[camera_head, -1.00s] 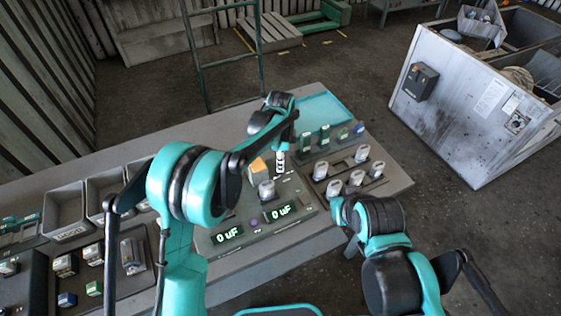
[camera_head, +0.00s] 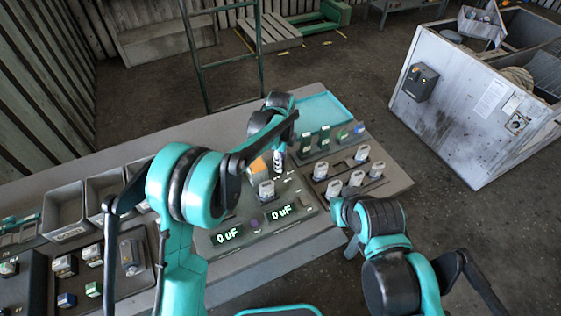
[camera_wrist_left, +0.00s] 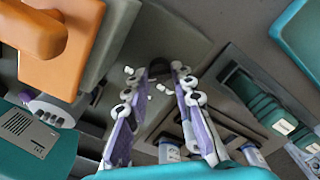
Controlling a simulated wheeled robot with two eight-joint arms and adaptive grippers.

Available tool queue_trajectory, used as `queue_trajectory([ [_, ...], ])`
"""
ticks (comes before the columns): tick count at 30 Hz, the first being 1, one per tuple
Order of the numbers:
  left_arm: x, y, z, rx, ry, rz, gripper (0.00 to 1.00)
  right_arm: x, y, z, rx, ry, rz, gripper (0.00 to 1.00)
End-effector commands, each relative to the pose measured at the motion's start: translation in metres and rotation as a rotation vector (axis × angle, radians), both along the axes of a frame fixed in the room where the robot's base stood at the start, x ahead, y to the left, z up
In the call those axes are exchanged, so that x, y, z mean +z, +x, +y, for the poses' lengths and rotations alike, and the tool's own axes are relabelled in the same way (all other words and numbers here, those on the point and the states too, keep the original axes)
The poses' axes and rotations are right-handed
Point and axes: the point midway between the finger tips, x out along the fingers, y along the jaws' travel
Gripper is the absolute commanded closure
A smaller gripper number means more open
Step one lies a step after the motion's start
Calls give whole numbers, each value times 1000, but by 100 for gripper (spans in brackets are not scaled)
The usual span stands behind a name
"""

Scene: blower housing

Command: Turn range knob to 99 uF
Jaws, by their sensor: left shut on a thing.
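The meter panel (camera_head: 252,229) on the bench has two lit green displays, the left display (camera_head: 228,235) and the right display (camera_head: 280,211), both reading 0 uF. My left gripper (camera_head: 278,166) points down at the panel's far right part. In the left wrist view its two purple-padded fingers (camera_wrist_left: 160,100) come down around a small dark knob (camera_wrist_left: 180,68), likely the range knob, and are shut on it. The fingers partly hide the knob, and its setting cannot be read. My right arm shows at the lower right, but its gripper does not show.
An orange block (camera_wrist_left: 62,50) stands close beside the left gripper. A grey-white capacitor (camera_head: 266,189) stands on the panel in front of it. Several capacitors stand in a tray to the right, with green parts behind. Grey bins (camera_head: 64,212) stand at the left.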

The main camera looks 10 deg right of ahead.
Motion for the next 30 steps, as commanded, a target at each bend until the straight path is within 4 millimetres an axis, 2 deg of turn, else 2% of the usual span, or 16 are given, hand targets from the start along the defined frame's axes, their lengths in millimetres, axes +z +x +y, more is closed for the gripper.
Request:
queue_trajectory([
  [3,1,1,0,0,0,-2,100,0,0,0,0,0,0,100],
  [4,1,1,0,0,0,-2,71,0,0,0,0,0,0,100],
  [6,1,1,0,0,0,-2,55,0,0,0,0,0,0,100],
  [14,0,0,0,1,0,-1,55,0,0,0,0,0,0,100],
  [18,8,0,0,1,0,-1,55,0,0,0,0,0,0,100],
  [23,36,0,0,1,0,-1,55,0,0,0,0,0,0,100],
  [30,88,0,0,1,0,-1,55,0,0,0,0,0,0,100],
])
